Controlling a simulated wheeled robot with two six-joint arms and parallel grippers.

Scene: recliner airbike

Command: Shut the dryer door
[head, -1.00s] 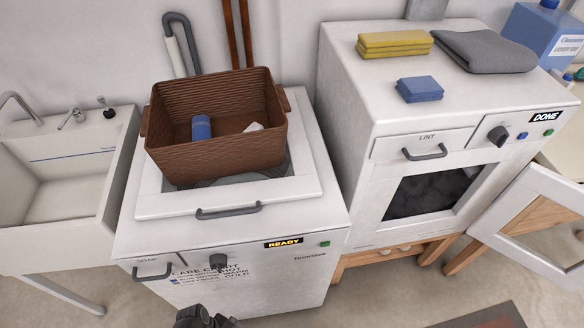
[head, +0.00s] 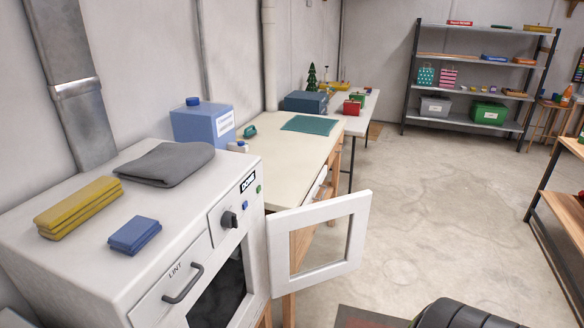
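The white dryer (head: 95,270) stands at the lower left of the head view, with a "DONE" label on its front panel. Its door (head: 362,235), a white frame with a window, is swung wide open and sticks out to the right of the dryer front. A dark rounded part of my own arm shows at the bottom right edge, well apart from the door. Neither gripper's fingers can be seen.
Folded yellow cloths (head: 78,207), a blue cloth (head: 134,235) and a grey cloth (head: 168,163) lie on the dryer. A cream-topped table (head: 270,165) stands behind the open door. A dark mat (head: 365,318) lies on the floor. The floor (head: 440,200) to the right is clear.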

